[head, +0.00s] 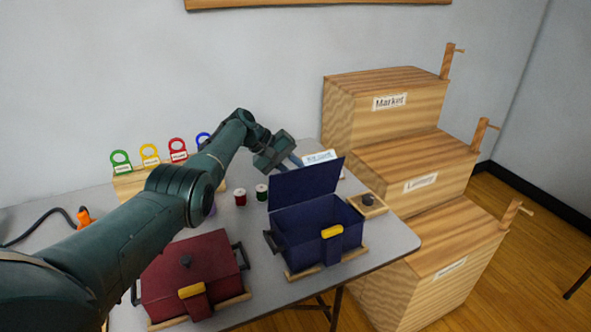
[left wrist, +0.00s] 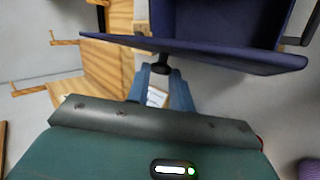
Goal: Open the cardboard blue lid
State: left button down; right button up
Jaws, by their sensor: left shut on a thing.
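The blue box (head: 317,235) stands on the table with its blue lid (head: 305,182) raised nearly upright at the back edge. Its inside is exposed, and a yellow latch (head: 332,231) is on its front. My left gripper (head: 296,162) is behind the lid, near its top. In the left wrist view, the gripper (left wrist: 161,72) is shut on the dark knob (left wrist: 160,68) of the lid (left wrist: 200,50). In the head view the knob is hidden behind the lid. My right gripper is in neither view.
A red box (head: 190,272) with its lid down sits at the front left. Thread spools (head: 262,192) stand left of the blue box. A small wooden block with a dark knob (head: 368,202) is at its right. Stepped wooden bins (head: 385,100) stand beyond the table.

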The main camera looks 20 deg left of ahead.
pick_arm(q)
jog(key=shift+s+f, duration=0.1)
jog(key=shift+f, duration=0.15)
dwell(0.3)
jog(key=c, duration=1.3)
grip_release()
jog(key=shift+o, duration=0.2)
jog(key=shift+r, duration=0.1)
jog(key=p+v, duration=0.1)
jog(key=v, duration=1.2)
jog(key=shift+r, duration=0.15)
